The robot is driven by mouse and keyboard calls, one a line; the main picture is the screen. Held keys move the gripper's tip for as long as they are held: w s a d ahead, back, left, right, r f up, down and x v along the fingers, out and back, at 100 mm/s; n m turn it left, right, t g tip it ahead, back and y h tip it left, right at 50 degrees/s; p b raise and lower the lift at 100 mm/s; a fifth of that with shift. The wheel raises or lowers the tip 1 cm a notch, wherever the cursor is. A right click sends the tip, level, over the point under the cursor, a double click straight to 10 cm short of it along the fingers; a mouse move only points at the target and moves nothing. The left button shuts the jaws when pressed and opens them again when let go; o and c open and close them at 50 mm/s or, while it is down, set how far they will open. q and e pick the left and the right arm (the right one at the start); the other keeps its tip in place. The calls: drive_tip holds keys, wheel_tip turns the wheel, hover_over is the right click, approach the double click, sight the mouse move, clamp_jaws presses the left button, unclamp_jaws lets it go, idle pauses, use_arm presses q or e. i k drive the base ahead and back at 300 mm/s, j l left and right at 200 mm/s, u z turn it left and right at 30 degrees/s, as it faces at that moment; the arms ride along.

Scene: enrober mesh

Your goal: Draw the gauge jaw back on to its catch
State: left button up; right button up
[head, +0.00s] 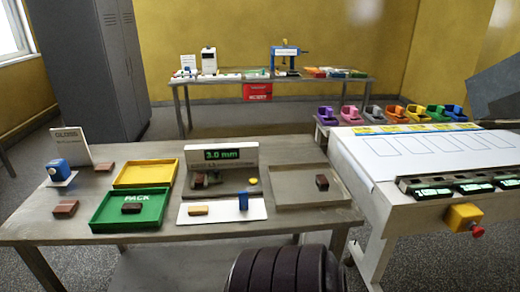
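The gauge (218,155) stands on the near table, its green display reading 3.0 mm. Small dark and brown parts (207,180) sit under the display, and a yellow round piece (253,181) is at their right. A white base plate (222,212) lies in front, with a blue upright block (243,201) and a tan bar (198,211) on it. Which part is the jaw or its catch, and whether the jaw is drawn back, is too small to tell. Neither of my grippers is in view.
A green PACK tray (101,221) holding a brown piece (131,209), a yellow tray (145,184) and a grey tray (291,206) flank the gauge. A blue stamp-like item (58,172) stands left. A white-topped bench (385,160) borders the right, with a red-knobbed yellow box (462,216).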

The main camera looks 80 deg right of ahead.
sight(217, 179)
drive_tip(key=z, duration=2.15)
drive_tip(key=i+l+u, duration=0.1)
drive_tip(key=u, duration=0.35)
drive_tip(key=i+l+u, duration=0.25)
drive_tip(key=u, duration=0.2)
